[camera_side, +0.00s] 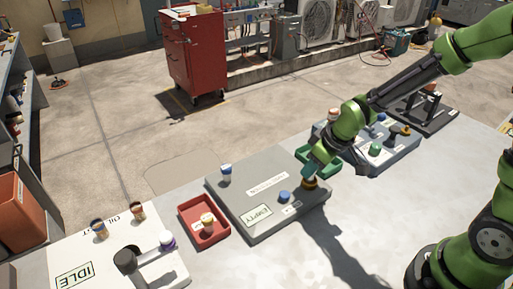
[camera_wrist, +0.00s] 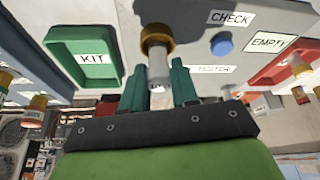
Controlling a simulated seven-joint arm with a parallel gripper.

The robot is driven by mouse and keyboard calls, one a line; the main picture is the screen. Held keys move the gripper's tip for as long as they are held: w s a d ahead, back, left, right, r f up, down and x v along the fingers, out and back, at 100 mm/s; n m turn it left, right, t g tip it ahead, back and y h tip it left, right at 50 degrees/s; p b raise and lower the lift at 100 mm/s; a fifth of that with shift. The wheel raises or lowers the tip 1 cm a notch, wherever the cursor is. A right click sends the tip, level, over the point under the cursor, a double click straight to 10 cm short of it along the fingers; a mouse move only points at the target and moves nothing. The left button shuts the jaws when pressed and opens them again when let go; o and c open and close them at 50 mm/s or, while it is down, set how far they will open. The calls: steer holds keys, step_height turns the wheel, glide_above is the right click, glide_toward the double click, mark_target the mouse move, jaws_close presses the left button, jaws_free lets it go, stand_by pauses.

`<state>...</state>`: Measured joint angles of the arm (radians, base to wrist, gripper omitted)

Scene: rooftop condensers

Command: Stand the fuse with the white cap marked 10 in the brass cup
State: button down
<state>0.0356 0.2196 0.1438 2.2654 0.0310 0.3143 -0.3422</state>
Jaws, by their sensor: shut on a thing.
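My gripper (camera_wrist: 160,78) is shut on a pale grey fuse (camera_wrist: 158,66), which shows between the two teal fingers in the wrist view. A whitish end of it faces the wrist camera; no number is readable on it. The fuse's far end is at the brass cup (camera_wrist: 157,36), a ring-shaped holder on the grey tester. I cannot tell how deep it sits in the cup. In the side view my gripper (camera_side: 314,169) is directly over the brass cup (camera_side: 310,184), and the fingers and arm hide the fuse.
A blue button (camera_side: 285,197) is beside the cup on the tester (camera_side: 240,205). A blue-and-white capped fuse (camera_side: 226,172) stands at its back left. A red tray (camera_side: 190,213) holds a cream-capped fuse (camera_side: 207,220). The green KIT tray (camera_wrist: 57,55) lies on the cup's other side.

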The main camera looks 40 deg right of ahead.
steer(key=shift+f, duration=0.75)
steer(key=c, duration=0.8)
jaws_free()
steer(key=shift+r, duration=0.1)
steer(key=v, duration=1.6)
steer(key=shift+s+r, duration=0.15)
steer(key=shift+r, duration=0.2)
steer(key=s+r+m+t, duration=0.1)
steer(key=s+m, duration=0.1)
steer(key=s+r+m+t, duration=0.1)
steer(key=s+m, duration=0.1)
steer(key=s, duration=0.1)
steer(key=s+r+m, duration=0.1)
steer(key=s+m, duration=0.2)
steer(key=shift+r+t+y, duration=0.2)
steer(key=shift+t+y, duration=0.2)
